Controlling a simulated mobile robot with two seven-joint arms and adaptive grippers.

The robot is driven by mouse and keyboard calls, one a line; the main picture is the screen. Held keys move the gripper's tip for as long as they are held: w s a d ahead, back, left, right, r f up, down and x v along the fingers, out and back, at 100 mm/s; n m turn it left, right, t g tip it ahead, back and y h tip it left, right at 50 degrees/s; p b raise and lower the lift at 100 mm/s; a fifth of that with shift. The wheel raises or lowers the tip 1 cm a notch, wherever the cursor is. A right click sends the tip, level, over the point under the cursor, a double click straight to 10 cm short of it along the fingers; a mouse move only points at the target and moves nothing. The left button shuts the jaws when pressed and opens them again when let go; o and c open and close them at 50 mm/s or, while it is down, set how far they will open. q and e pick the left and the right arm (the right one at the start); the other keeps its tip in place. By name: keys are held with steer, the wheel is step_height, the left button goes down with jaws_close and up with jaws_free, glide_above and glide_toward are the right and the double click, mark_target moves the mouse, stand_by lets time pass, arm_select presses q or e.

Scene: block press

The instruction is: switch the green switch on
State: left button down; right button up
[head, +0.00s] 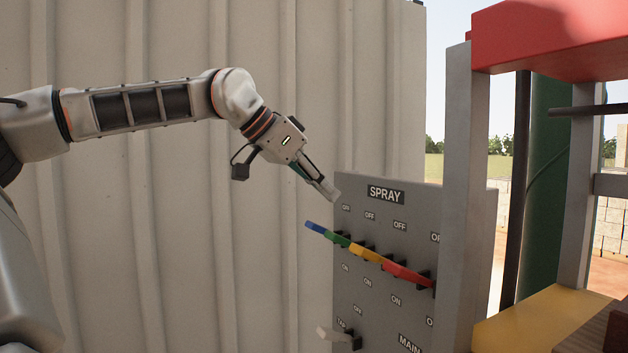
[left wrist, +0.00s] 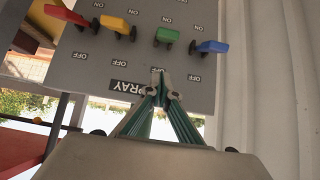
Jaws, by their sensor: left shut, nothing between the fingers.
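The green switch (head: 337,239) is a lever on the grey SPRAY panel, between the blue and yellow levers. It also shows in the left wrist view (left wrist: 167,34), where the panel appears upside down. OFF labels are above the lever row and ON labels below. The green lever sticks out from the panel much like its neighbours; I cannot tell its exact setting. My left gripper (head: 332,193) is shut and empty, its fingertips above the lever row near the SPRAY sign. In the left wrist view the fingertips (left wrist: 163,87) are apart from the green lever. My right gripper is not in view.
The blue (head: 315,228), yellow (head: 366,252) and red (head: 408,272) levers stand close beside the green one. A pale lever (head: 335,333) is lower on the panel (head: 385,320). A grey post (head: 470,200) rises at right. A ribbed wall (head: 200,250) is behind.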

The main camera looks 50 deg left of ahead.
mark_target(346, 242)
arm_select(q)
steer(key=x, duration=0.4)
steer(key=shift+s+f, duration=0.15)
steer(key=shift+f, duration=0.2)
steer(key=shift+s+a+f+p, duration=0.15)
steer(key=shift+s+f, duration=0.2)
steer(key=shift+f, duration=0.2)
steer(key=shift+s+a+f+p, duration=0.1)
steer(key=shift+s+f+p, duration=0.05)
steer(key=shift+s+f, duration=0.3)
steer(key=shift+f, duration=0.4)
